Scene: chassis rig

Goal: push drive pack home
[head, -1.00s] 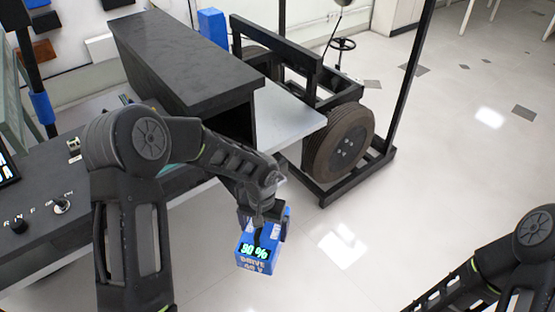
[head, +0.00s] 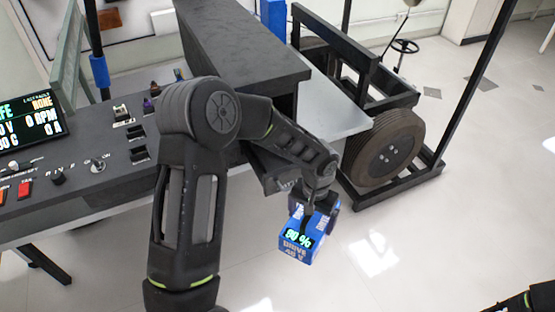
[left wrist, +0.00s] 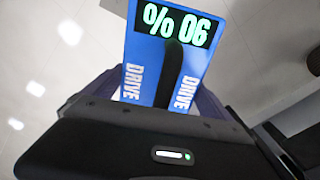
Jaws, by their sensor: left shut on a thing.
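The drive pack (head: 299,246) is a blue box with a lit "90 %" display and "DRIVE 48 V" lettering. My left gripper (head: 319,203) is shut on it and holds it over open floor, in front of the chassis rig. The pack also shows in the left wrist view (left wrist: 143,77), upside down, with a dark finger or handle across its middle. A dark, tray-like part (head: 272,172) on the rig's near side is partly hidden behind my left forearm. Whether it is the pack's slot I cannot tell. My right gripper is out of view.
A long black housing (head: 245,45) and a grey plate (head: 338,112) lie behind my left arm. A wheel (head: 385,152) in a black frame stands right of the pack. A control console (head: 95,165) with a screen (head: 25,118) is at left. The floor at right is clear.

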